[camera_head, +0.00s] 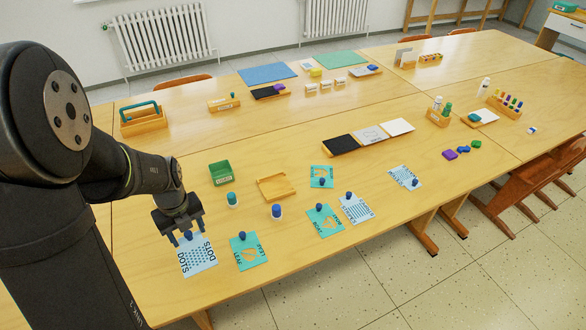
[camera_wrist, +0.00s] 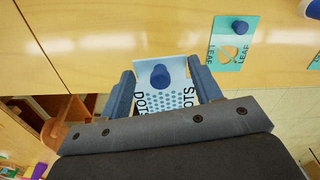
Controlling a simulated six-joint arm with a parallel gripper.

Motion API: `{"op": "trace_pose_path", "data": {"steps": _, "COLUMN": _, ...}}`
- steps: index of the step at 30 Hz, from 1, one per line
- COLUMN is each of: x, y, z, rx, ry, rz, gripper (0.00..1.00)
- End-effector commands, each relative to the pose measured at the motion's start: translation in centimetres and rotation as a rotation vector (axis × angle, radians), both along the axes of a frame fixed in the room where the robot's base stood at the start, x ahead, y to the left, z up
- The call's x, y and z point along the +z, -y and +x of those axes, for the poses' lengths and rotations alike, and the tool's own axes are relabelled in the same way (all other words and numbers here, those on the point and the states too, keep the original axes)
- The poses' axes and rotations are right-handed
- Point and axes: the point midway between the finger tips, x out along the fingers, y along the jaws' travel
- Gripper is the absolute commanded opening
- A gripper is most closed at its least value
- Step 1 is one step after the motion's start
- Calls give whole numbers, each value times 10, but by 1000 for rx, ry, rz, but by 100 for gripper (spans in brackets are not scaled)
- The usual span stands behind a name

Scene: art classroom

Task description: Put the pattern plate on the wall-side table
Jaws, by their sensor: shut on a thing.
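A pale blue plate (camera_head: 199,259) with blue dots, the word DOTS and a dark blue knob is at the near left of the front table (camera_head: 300,250). It shows in the wrist view (camera_wrist: 150,97) between my fingers. My gripper (camera_head: 188,238) points down and is shut on this dots plate. I cannot tell if the plate is clear of the tabletop. Other pale plates with knobs and patterns, one at the middle (camera_head: 355,208) and one farther right (camera_head: 405,177), lie on this table. The wall-side table (camera_head: 215,90) is farther back, by the radiators.
Teal LEAF plate (camera_head: 249,252) lies just right of my gripper; it also shows in the wrist view (camera_wrist: 226,58). Two more teal plates, a green box (camera_head: 221,173), an empty wooden tray (camera_head: 276,187) and knobbed pegs stand nearby. The wall-side table has blue mat (camera_head: 267,74) and green mat (camera_head: 341,60).

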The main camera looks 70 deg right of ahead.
Motion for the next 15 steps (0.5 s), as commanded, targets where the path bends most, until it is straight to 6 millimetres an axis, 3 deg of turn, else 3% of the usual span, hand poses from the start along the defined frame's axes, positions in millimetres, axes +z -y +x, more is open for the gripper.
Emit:
{"op": "trace_pose_path", "data": {"steps": 9, "x": 0, "y": 5, "z": -11, "rx": -68, "ry": 0, "rz": 0, "gripper": 36}}
{"op": "trace_pose_path", "data": {"steps": 15, "x": -13, "y": -2, "z": 10, "rx": -61, "ry": -1, "rz": 2, "gripper": 36}}
